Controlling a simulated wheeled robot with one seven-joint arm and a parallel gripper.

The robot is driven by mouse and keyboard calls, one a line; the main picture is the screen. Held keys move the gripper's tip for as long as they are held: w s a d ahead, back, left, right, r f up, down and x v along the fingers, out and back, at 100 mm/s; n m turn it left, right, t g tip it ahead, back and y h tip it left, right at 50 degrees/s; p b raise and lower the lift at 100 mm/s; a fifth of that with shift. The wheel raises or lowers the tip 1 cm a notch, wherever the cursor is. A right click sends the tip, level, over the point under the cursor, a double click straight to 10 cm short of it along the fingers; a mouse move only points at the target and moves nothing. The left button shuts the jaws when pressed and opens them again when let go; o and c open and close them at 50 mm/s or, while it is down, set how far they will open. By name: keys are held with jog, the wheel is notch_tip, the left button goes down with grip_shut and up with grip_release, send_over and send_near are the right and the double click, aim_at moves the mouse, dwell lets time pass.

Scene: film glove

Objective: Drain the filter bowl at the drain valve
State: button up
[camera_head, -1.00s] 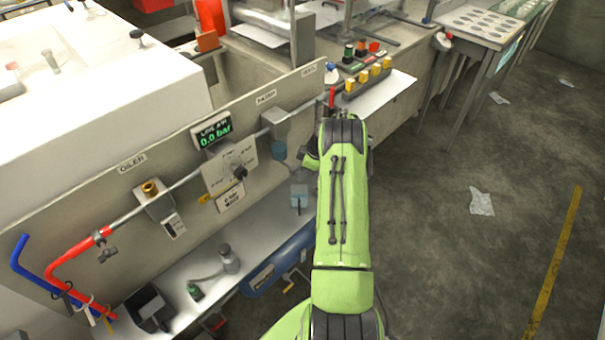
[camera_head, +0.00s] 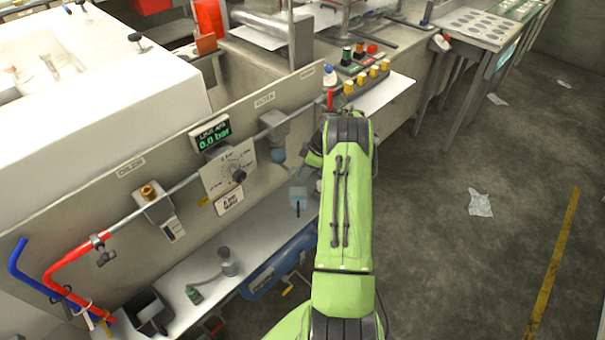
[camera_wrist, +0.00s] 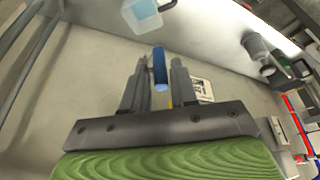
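The filter (camera_head: 289,126) hangs on the pipe along the upright panel, under its FILTER label. Its blue-grey bowl (camera_head: 278,153) is below it, close to my arm. A small clear cup with pale blue colour (camera_head: 298,192) and a dark handle stands on the shelf below; it also shows at the top of the wrist view (camera_wrist: 145,14). My gripper (camera_wrist: 160,60) is open in the wrist view, with a blue cylindrical part (camera_wrist: 159,67) between its fingers and narrow gaps beside it. I cannot tell whether this part is the drain valve.
The line display (camera_head: 210,136) reads 0.0 bar, above a dial plate (camera_head: 229,167). The floor to the right is mostly clear.

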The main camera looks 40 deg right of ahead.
jog(key=p+v, duration=0.1)
jog(key=v, duration=1.1)
jog(key=shift+s+r+p, duration=0.2)
jog(key=shift+r+p, duration=0.1)
jog(key=shift+r, duration=0.05)
jog(key=w+a+r+m, duration=0.2)
jog(key=w+a+r, duration=0.1)
jog(key=a+r, duration=0.9)
jog(key=s+a+r+m+h, duration=0.1)
jog(key=s+a+r, duration=0.25)
jog(key=a, duration=0.45)
jog(key=s+a+r+m+h, duration=0.1)
jog(key=s+a+r, duration=0.2)
jog(key=a+r, duration=0.35)
jog(key=s+a+f+m+t, duration=0.1)
jog(key=s+a, duration=0.4)
jog(key=s, duration=0.3)
jog(key=s+a+f+m+t, duration=0.1)
jog(key=s+a+f+m, duration=0.1)
jog(key=s+a, duration=0.3)
jog(key=s, duration=0.4)
jog(key=shift+s+f, duration=0.25)
jog(key=shift+s, duration=0.05)
